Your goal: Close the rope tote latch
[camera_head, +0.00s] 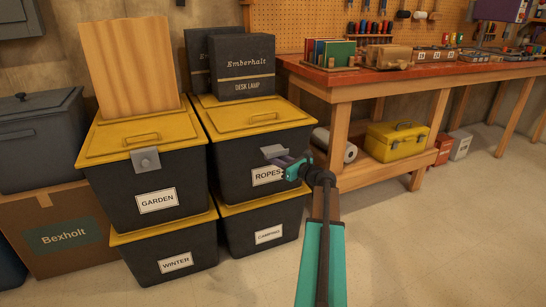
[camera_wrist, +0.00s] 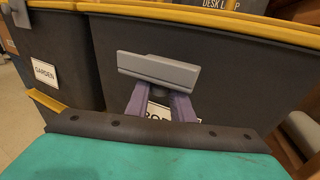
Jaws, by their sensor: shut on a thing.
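The ropes tote (camera_head: 232,162) is a dark bin with a yellow lid (camera_head: 250,116), stacked on another tote. Its grey latch (camera_head: 273,151) sticks out from the front, below the lid's rim. In the wrist view the latch (camera_wrist: 158,70) is a wide grey bar in front of the dark wall. My gripper (camera_head: 284,160) reaches it from the right, and its purple fingers (camera_wrist: 160,100) are shut on the latch from below. The ROPES label (camera_head: 267,175) is partly hidden behind the fingers in the wrist view.
The garden tote (camera_head: 120,190) stands to the left, its latch (camera_head: 146,160) lying flat against its front. A desk lamp box (camera_head: 243,68) rests on the ropes tote's lid. A workbench (camera_head: 350,82) with a yellow toolbox (camera_head: 397,142) beneath stands right. The floor (camera_head: 440,240) at right is clear.

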